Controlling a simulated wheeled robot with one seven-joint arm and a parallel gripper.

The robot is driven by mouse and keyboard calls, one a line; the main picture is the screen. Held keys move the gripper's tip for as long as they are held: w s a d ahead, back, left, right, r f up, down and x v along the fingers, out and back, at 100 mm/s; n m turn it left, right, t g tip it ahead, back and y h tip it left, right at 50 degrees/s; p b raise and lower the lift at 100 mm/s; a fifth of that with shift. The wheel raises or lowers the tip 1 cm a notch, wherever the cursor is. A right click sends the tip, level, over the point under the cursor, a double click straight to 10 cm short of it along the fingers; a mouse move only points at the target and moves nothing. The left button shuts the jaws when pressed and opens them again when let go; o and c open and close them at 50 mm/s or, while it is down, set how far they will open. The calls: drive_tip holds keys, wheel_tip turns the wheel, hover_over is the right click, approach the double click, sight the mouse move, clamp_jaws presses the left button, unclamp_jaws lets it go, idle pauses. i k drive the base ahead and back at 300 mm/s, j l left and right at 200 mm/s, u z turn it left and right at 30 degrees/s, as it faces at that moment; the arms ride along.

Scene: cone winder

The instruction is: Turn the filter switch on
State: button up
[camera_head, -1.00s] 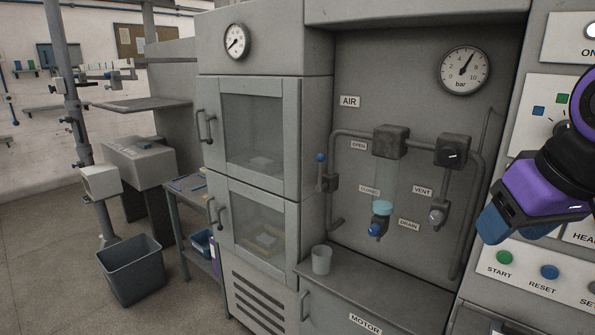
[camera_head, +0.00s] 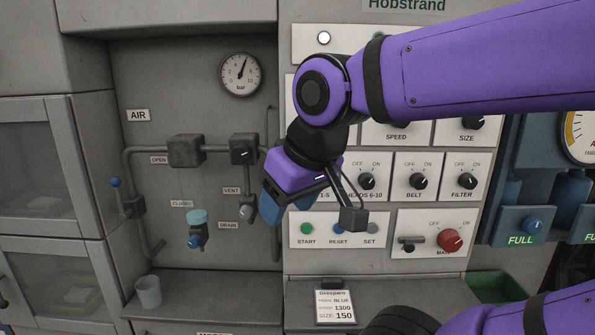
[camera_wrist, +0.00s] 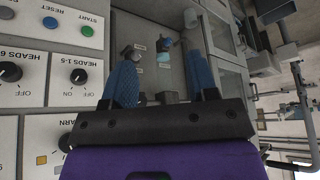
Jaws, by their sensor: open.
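The filter switch (camera_head: 462,182) is a black round knob on a white plate marked FILTER, with OFF at its upper left and ON at its upper right. It is at the right end of its row in the head view; its exact pointer direction is too small to tell. The wrist view does not show it. My gripper (camera_head: 284,208) is well to the left of the switch, in front of the panel's left edge, pointing downward. In the wrist view its blue ridged fingers (camera_wrist: 161,80) are apart with nothing held between them.
The BELT knob (camera_head: 419,182) is just left of the filter switch. SPEED and SIZE plates are above; a red main switch (camera_head: 450,240) is below. My arm crosses in front of the upper panel. A blue unit (camera_head: 524,224) marked FULL stands to the right.

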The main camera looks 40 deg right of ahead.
sight(467, 180)
drive_tip(key=z, duration=0.4)
drive_tip(key=l+z, duration=0.1)
drive_tip(key=z, duration=1.1)
drive_tip(key=i+z, duration=0.1)
drive_tip(key=z, duration=0.3)
